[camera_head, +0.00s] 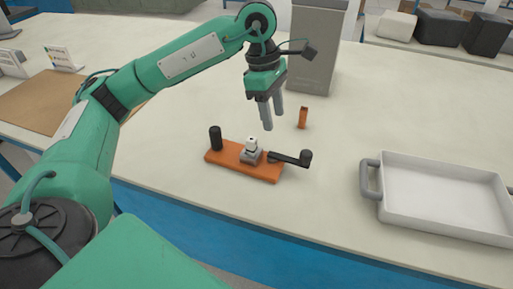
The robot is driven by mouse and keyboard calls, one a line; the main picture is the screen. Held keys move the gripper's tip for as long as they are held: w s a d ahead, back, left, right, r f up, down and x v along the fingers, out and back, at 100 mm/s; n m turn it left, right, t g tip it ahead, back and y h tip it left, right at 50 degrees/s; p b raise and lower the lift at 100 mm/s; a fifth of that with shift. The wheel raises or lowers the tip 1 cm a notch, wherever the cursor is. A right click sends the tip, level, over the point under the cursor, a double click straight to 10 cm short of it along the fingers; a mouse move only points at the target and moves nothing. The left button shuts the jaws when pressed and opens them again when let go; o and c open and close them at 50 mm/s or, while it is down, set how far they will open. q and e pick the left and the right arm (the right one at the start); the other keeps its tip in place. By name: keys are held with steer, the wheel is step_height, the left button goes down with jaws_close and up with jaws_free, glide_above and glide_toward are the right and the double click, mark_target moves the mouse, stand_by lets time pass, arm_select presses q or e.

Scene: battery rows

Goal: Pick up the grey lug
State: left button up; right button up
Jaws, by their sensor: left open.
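A grey lug (251,155) sits on the orange base plate (228,160) on the table, with a small white piece (252,143) on top of it. A black upright post (215,138) stands at the left end of the plate. A black lever with a knob (291,158) reaches out to the right from beside the lug. My left gripper (272,119) is open and points down above and slightly behind the lug, apart from it. Nothing shows between its fingers. My right gripper is out of view.
A small orange block (303,117) stands behind the plate. A white tray with grey handles (440,232) lies at the right. A tall grey box (317,50) stands at the back. A brown mat (40,103) and small signs (62,59) are at the left. The table's front edge is near the plate.

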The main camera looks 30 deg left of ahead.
mark_target(252, 139)
arm_select(q)
steer(key=w+a+r+y, duration=0.1)
steer(key=a+r+y, duration=0.15)
steer(key=a, duration=0.35)
steer(key=shift+n, duration=0.3)
step_height(252, 139, down, 9)
steer(key=shift+s+f+b, duration=0.1)
steer(key=shift+b, duration=0.95)
steer(key=f, duration=0.5)
steer(key=shift+s+d+f, duration=0.1)
steer(key=shift+s, duration=0.25)
jaws_close()
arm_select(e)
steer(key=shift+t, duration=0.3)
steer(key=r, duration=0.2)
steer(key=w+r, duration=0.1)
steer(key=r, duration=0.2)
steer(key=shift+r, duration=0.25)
